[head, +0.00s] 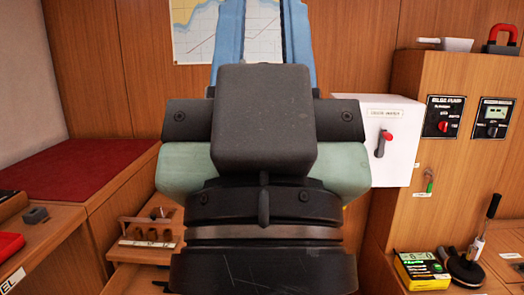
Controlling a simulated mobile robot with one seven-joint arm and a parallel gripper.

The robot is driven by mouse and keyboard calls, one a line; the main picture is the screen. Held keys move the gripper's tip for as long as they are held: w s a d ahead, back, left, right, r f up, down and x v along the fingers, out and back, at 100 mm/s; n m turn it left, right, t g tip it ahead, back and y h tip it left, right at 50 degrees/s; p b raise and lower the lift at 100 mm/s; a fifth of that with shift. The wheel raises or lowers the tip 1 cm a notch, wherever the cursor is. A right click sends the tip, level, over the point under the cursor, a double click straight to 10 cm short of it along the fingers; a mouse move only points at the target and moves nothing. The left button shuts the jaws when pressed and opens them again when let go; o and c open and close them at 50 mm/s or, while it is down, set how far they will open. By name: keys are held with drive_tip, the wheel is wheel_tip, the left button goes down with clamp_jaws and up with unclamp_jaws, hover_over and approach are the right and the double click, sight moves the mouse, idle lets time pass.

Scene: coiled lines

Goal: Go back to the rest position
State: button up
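My gripper (263,28) stands upright in the middle of the head view, large and close to the camera. Its dark housing and pale green sides fill the centre. Two blue fingers rise from it, apart, with the wall chart showing in the gap between them. The fingertips are cut off by the top edge, and I see nothing held between the visible parts. My gripper and wrist hide the middle of the scene behind them.
A wall chart (191,30) hangs behind. At left are a red-topped bench (70,168) and a wooden rack (150,236). At right are a white switch box (400,118), a wooden cabinet (455,80) with control panels, a yellow-black meter (422,270) and a dark round-based tool (467,268).

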wheel_tip(320, 180, up, 23)
drive_tip(key=p, duration=2.1)
drive_tip(key=shift+a, duration=0.1)
